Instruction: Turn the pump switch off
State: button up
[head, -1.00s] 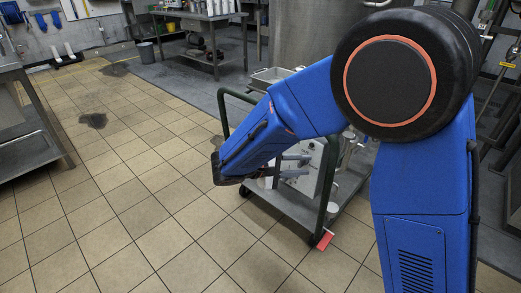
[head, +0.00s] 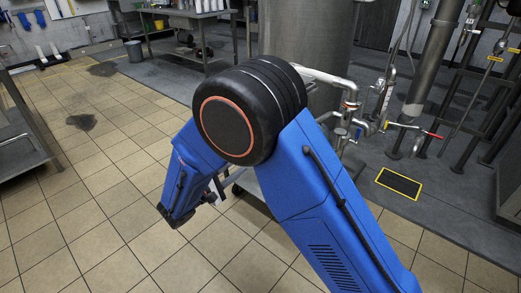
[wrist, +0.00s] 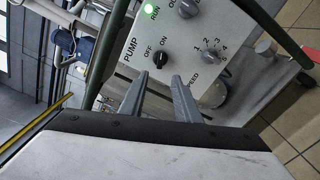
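The pump switch (wrist: 160,59) is a small black knob on a light panel (wrist: 192,87), between the printed words OFF and ON in the wrist view. Which word it points to is too small to tell. A green light (wrist: 150,9) beside RUN is lit. My gripper (wrist: 160,78) is open, its two grey fingers apart and empty. Its tips lie just below the switch in the picture; whether they touch the panel I cannot tell. In the head view my arm hides the panel and the switch, and only a bit of the gripper shows.
A grey knob (wrist: 212,55) with a numbered scale and a second knob (wrist: 189,9) sit on the same panel. A green cart rail (wrist: 102,55) passes close to the left.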

jog(key=x, duration=1.3)
jog(key=shift+s, duration=0.1)
grip_shut()
